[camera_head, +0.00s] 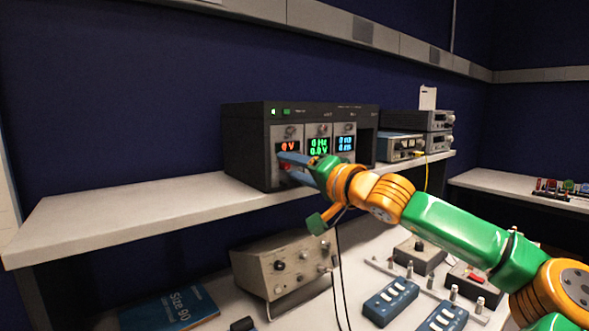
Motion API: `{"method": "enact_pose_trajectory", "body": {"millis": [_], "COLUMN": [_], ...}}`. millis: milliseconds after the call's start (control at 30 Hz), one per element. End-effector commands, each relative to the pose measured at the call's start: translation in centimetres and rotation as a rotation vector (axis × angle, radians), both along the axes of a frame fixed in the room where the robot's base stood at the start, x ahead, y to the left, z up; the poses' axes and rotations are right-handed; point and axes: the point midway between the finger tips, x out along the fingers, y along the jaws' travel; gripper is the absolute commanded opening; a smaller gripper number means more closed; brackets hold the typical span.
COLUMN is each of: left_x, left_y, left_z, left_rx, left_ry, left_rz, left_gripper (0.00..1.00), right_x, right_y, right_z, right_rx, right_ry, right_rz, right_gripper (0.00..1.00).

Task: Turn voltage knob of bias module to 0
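A black instrument rack (246,146) stands on the white shelf and holds three modules side by side. The left module (287,146) shows an orange-red "0 V" on its display. The middle module (318,143) has green readouts and the right one (345,140) has blue readouts. I cannot read a bias label. My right gripper (283,160) reaches in from the right, with its blue fingers at the left module's front, just below the display. They cover the module's lower part, so the knob there and any contact are hidden. My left gripper is not in view.
The shelf (120,215) is bare left of the rack. Smaller instruments (400,147) stand right of it. Below, a beige box with knobs (280,266), a blue book (168,308) and blue blocks (390,302) lie on the bench. Black cables hang under the shelf.

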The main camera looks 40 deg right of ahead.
Motion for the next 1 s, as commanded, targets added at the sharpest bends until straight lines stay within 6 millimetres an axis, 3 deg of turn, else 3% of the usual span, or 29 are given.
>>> {"method": "enact_pose_trajectory", "body": {"millis": [367, 800, 1000], "left_x": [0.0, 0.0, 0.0], "left_y": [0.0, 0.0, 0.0], "left_z": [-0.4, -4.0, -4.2], "left_rx": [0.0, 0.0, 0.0], "left_ry": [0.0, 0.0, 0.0], "left_rz": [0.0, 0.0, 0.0], "left_gripper": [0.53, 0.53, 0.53], "right_x": [-0.4, -5.9, -7.0], "right_y": [0.0, 0.5, 0.7], "right_z": [-0.2, -0.6, -0.4], "right_rx": [0.003, 0.001, 0.001], "right_ry": [0.001, -0.003, 0.003], "right_rz": [0.0, -0.001, 0.001], "right_gripper": [0.51, 0.51, 0.51]}}
